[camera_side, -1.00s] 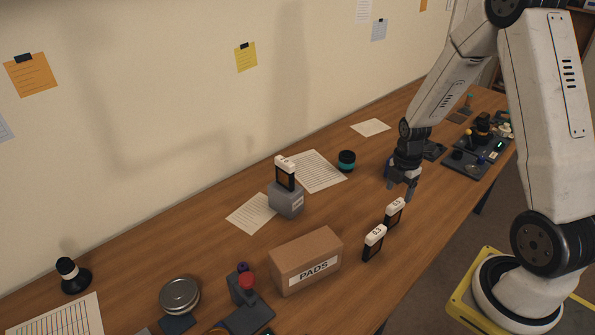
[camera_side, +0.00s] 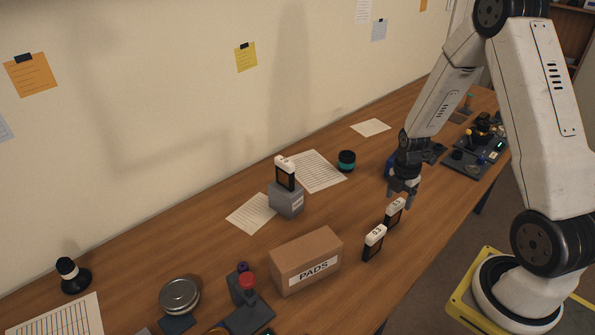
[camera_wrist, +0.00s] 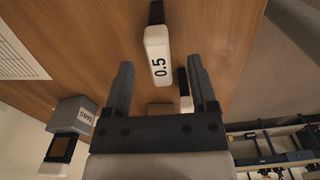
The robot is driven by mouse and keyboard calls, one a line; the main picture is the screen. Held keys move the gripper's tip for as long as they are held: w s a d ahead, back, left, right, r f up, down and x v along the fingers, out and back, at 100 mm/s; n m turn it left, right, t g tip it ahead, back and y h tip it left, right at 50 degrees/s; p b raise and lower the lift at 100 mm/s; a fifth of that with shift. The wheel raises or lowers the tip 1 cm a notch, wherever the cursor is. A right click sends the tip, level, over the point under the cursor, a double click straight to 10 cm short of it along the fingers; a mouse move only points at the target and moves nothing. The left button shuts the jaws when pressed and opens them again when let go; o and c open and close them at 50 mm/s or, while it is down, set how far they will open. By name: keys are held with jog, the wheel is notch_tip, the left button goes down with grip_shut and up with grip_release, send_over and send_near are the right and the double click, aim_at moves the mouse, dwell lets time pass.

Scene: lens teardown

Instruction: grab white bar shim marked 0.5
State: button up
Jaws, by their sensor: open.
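The white bar shim marked 0.5 (camera_wrist: 157,58) shows between my finger tips in the wrist view, its label readable and a dark part at its far end. In the side view it appears to be the upright shim (camera_side: 395,207) just below my gripper (camera_side: 404,197). My gripper is open and empty, its two fingers apart in the wrist view (camera_wrist: 160,75); I see no contact with the shim. A similar white-topped shim (camera_side: 374,237) stands nearer the side camera, marked with what looks like 0.3; it is partly visible in the wrist view (camera_wrist: 186,103).
A third white-topped shim (camera_side: 285,163) stands on a grey block (camera_side: 287,202). A brown PADS box (camera_side: 306,260) lies left of the standing shims. The table edge runs close to the right of the shims.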

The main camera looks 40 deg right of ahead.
aim_at(395, 210)
jog(key=shift+f, duration=0.1)
jog(key=shift+f, duration=2.5)
grip_shut()
